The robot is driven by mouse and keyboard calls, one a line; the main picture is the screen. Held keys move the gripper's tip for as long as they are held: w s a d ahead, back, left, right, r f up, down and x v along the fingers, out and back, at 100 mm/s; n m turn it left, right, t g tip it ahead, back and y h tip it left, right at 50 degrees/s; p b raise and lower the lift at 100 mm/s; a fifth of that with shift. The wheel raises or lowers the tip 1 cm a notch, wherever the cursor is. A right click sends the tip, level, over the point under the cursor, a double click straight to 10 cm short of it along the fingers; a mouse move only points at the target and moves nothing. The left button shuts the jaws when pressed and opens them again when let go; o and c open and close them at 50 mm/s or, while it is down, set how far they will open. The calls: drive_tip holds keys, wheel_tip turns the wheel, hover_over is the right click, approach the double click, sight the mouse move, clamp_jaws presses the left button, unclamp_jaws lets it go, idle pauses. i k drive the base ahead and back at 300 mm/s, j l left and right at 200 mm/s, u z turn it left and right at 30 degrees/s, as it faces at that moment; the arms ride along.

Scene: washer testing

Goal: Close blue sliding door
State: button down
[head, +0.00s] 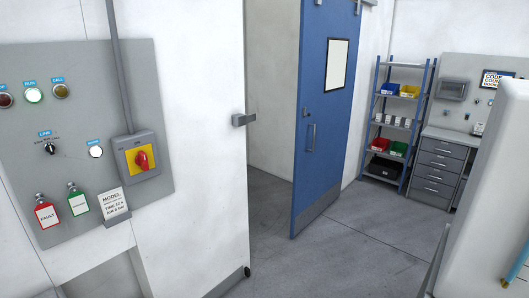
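The blue sliding door (325,115) stands right of centre in the head view. It has a pale window panel (336,65), a vertical pull handle (311,137) and a grey kick plate along its bottom. The doorway (272,95) to its left is open, with a pale wall and grey floor showing through the gap. A grey latch block (243,119) sits on the edge of the white wall left of the doorway. My gripper is not in view.
A grey control panel (85,90) with a red rotary switch (142,160) is on the near left wall. A blue-framed shelf (403,65) with coloured bins and a grey drawer cabinet (437,170) stand at the back right. A white body fills the right edge. Floor (345,250) before the door is clear.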

sight(330, 31)
drive_tip(key=i+j, duration=0.2)
drive_tip(key=i, duration=0.25)
drive_tip(key=i+j+z, duration=0.1)
drive_tip(key=i, duration=0.3)
drive_tip(key=i+j, duration=0.6)
drive_tip(key=i, duration=0.25)
drive_tip(key=i+l+z, duration=0.35)
drive_tip(key=i, duration=0.35)
drive_tip(key=i+z, duration=0.35)
drive_tip(key=i, duration=0.35)
drive_tip(key=i+j+z, duration=0.1)
drive_tip(key=i+z, duration=0.25)
drive_tip(key=i, duration=0.35)
drive_tip(key=i+j+u, duration=0.1)
drive_tip(key=i+j, duration=0.15)
drive_tip(key=i, duration=0.25)
drive_tip(key=i+j+u, duration=0.1)
drive_tip(key=i, duration=0.45)
drive_tip(key=i+j+u, duration=0.1)
drive_tip(key=i, duration=0.45)
drive_tip(key=j, duration=0.15)
